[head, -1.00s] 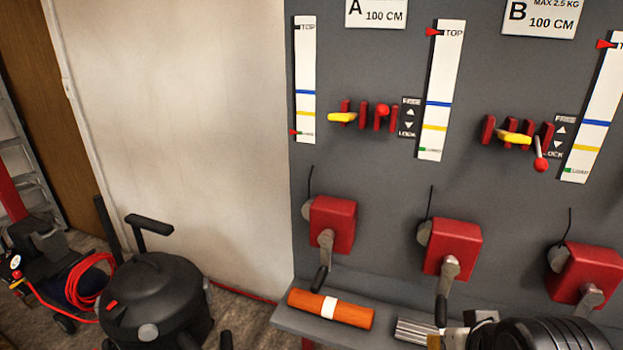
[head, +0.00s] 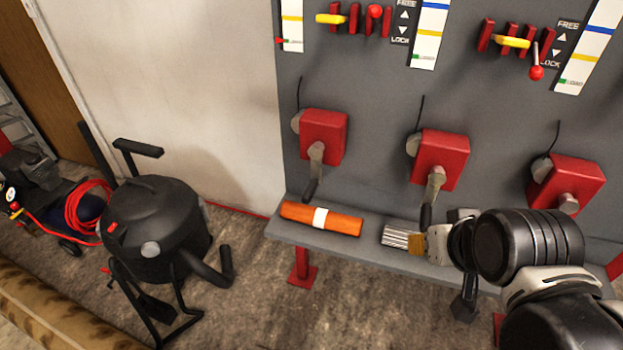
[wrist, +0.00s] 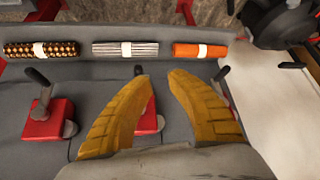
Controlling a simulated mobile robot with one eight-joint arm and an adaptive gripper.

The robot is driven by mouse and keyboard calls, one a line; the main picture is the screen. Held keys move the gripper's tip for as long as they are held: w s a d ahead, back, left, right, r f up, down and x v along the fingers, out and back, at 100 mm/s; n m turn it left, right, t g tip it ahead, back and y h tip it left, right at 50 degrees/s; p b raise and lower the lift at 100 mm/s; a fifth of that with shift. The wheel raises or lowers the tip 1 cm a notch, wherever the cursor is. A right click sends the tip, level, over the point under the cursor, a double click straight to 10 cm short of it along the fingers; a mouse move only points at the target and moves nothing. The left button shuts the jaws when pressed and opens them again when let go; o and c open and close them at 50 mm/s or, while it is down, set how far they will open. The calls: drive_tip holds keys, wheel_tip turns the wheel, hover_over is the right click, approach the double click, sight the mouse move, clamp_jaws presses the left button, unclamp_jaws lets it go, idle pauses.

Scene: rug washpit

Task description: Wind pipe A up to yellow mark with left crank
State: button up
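The left crank is a red winch box (head: 323,136) with a grey arm and black handle (head: 311,190) hanging down. The handle's black tip also shows in the wrist view (wrist: 222,74), beside the right finger. My gripper (head: 416,243), with yellow-brown fingers, is by the shelf near the middle winch, right of the left crank. In the wrist view my gripper (wrist: 160,76) is open and empty, above the middle winch (wrist: 150,118). On the left scale (head: 291,25), a red pointer (head: 281,40) sits below the yellow mark (head: 291,18). The scale's top is out of view.
A shelf (head: 285,228) below the winches holds an orange roll (head: 345,222) and a grey striped roll (head: 395,237). A yellow latch (head: 330,19) and red knob (head: 375,11) are above. A black vacuum (head: 155,225) stands on the floor at left.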

drive_tip(key=o, duration=0.5)
drive_tip(key=shift+w+a+f, duration=0.1)
drive_tip(key=shift+w+f, duration=0.1)
drive_tip(key=shift+w, duration=0.05)
drive_tip(key=m+t+h+b, duration=0.35)
drive_tip(key=t+b, duration=0.35)
drive_tip(key=b, duration=0.4)
approach(310, 192)
drive_tip(key=a+f, duration=0.1)
drive_tip(key=f, duration=0.1)
drive_tip(key=shift+h, duration=0.45)
drive_tip(key=shift+r+x, duration=0.2)
drive_tip(key=shift+x, duration=2.6)
drive_tip(key=shift+r+x, duration=0.15)
drive_tip(key=shift+x, duration=2.7)
